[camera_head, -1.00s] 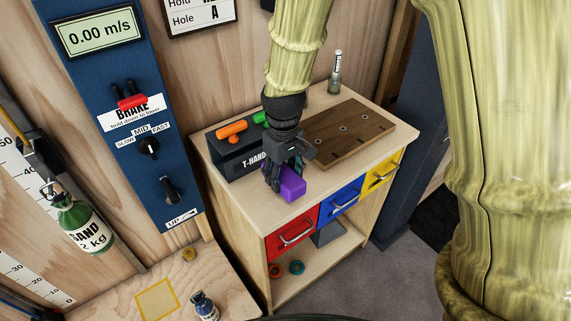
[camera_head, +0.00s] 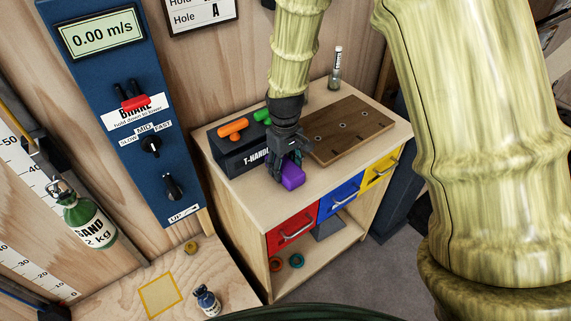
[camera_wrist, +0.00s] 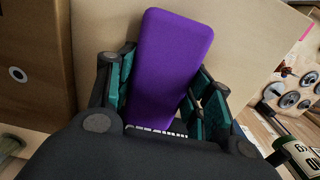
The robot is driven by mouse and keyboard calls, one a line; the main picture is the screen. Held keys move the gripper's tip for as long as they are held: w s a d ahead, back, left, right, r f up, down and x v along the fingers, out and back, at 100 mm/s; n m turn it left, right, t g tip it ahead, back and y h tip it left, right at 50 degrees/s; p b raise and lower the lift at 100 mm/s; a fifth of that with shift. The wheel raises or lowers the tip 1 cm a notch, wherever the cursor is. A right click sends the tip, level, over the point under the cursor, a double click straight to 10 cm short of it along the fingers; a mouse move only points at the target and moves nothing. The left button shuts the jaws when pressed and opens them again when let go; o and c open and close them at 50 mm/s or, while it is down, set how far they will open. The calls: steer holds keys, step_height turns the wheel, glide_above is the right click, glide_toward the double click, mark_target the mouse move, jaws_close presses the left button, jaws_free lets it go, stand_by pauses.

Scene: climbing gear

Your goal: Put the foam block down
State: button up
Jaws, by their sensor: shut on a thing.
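The purple foam block (camera_head: 292,176) is between the fingers of my gripper (camera_head: 282,170), over the front part of the wooden cabinet top (camera_head: 232,194). In the wrist view the foam block (camera_wrist: 172,62) stands out lengthwise between the two dark green-padded fingers, slightly tilted, with the pale cabinet top behind it. My gripper (camera_wrist: 160,95) is shut on it. The block looks low over the top; I cannot tell whether it touches.
A black T-handle holder (camera_head: 235,155) with orange and green handles stands left of my gripper. A brown board with holes (camera_head: 350,130) lies to the right, and a small bottle (camera_head: 335,75) stands behind it. Red, blue and yellow drawers (camera_head: 340,195) are below. The front-left top is clear.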

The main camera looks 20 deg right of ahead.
steer(key=o, duration=1)
steer(key=shift+f, duration=0.1)
